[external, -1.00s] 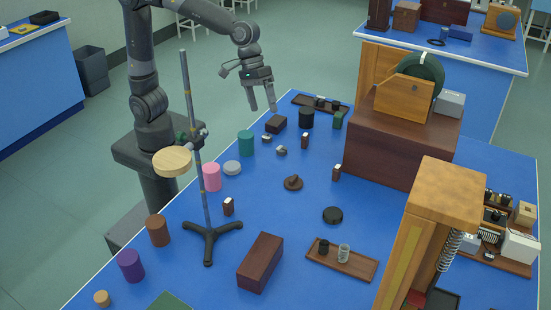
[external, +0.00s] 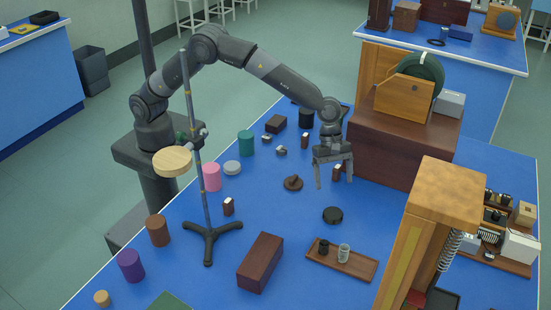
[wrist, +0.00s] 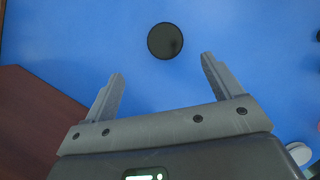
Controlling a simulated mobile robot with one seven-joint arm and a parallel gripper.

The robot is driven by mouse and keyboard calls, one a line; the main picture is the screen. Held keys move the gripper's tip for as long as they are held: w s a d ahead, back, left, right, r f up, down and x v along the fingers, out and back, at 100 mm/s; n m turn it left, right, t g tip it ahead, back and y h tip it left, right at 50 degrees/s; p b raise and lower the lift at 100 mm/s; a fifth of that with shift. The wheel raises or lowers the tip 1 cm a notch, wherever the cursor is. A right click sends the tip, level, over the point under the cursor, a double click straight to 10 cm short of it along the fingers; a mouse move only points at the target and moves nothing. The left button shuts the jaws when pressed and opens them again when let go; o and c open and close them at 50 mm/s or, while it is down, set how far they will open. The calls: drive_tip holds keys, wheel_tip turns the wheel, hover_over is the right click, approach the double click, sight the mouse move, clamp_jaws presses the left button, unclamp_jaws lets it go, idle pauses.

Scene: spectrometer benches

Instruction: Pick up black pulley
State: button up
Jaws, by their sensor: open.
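The black pulley (external: 333,215) is a low round black disc lying flat on the blue bench top. It also shows in the wrist view (wrist: 165,41) as a dark circle, beyond my fingertips and between their lines. My gripper (external: 334,186) is open and empty, pointing down above the bench, a little behind the pulley in the external view. Its two fingers also show spread apart in the wrist view (wrist: 162,66). Nothing touches the pulley.
A dark wooden box (external: 388,151) stands right of my gripper. A brown knobbed disc (external: 293,183) lies to the left. A wooden tray (external: 357,265) with small cylinders is in front. A retort stand (external: 195,150) stands left. The bench around the pulley is clear.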

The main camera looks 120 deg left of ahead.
hover_over(333, 213)
drive_tip(key=s+a, duration=0.1)
drive_tip(key=a, duration=0.1)
wheel_tip(333, 213, down, 5)
drive_tip(key=shift+f, duration=0.1)
drive_tip(key=shift+s+x, duration=0.2)
drive_tip(key=shift+x, duration=1.1)
drive_tip(key=shift+s+x, duration=0.15)
drive_tip(key=shift+x, duration=1.15)
drive_tip(key=shift+f, duration=0.1)
drive_tip(key=shift+c, duration=0.6)
drive_tip(key=c, duration=1)
